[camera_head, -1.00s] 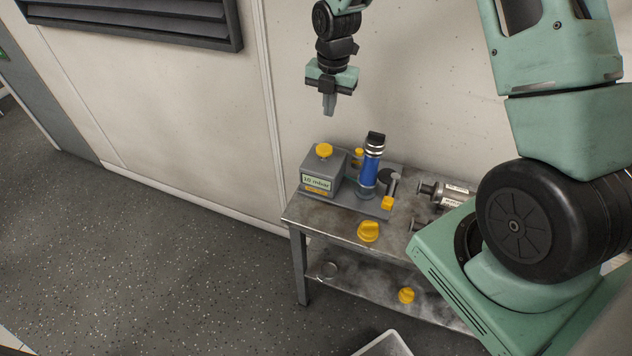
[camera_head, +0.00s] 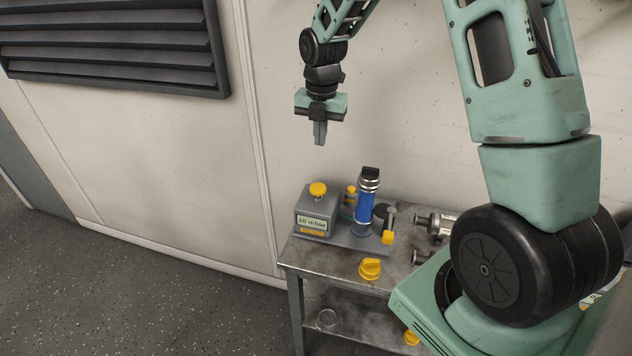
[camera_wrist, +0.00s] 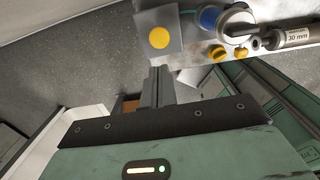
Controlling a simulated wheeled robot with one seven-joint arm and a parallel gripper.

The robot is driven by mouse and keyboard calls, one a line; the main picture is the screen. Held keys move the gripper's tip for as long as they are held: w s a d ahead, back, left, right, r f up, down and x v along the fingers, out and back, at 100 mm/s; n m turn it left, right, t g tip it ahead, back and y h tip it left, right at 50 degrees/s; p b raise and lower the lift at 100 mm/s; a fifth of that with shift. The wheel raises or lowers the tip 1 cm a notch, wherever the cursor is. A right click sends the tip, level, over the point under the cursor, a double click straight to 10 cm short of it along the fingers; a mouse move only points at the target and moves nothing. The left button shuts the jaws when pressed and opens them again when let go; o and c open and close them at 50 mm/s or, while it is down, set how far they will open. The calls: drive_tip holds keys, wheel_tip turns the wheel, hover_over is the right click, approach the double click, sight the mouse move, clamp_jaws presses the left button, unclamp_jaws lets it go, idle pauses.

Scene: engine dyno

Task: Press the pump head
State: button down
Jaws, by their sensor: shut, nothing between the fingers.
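A small grey pump unit stands on the metal bench: a grey box (camera_head: 301,210) with a round yellow button (camera_head: 318,189) on top and a display that seems to read 10 mbar. Beside it is an upright blue cylinder (camera_head: 365,207) with a silver collar and black top (camera_head: 370,172). I cannot tell which part is called the pump head. My gripper (camera_head: 320,141) is shut and empty, pointing down above the box, clear of it. In the wrist view the closed fingers (camera_wrist: 158,82) show below the yellow button (camera_wrist: 159,38) in the picture.
A yellow knob (camera_head: 370,268) lies at the bench's front edge, and silver cylindrical fittings (camera_head: 436,222) lie to the right. The bench (camera_head: 335,276) has a lower shelf (camera_head: 352,327). A wall rises behind, with a louvred vent (camera_head: 115,45) at upper left. Open floor lies left.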

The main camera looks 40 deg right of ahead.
sight(319, 188)
drive_tip(key=f+p, duration=0.1)
drive_tip(key=f, duration=0.3)
drive_tip(key=f+p, duration=0.2)
drive_tip(key=f, duration=0.3)
drive_tip(key=f+p, duration=0.2)
drive_tip(key=f, duration=0.3)
drive_tip(key=shift+w, duration=0.25)
wheel_tip(319, 188, down, 3)
drive_tip(key=b, duration=0.2)
drive_tip(key=shift+b, duration=0.3)
drive_tip(key=shift+s+f, duration=0.1)
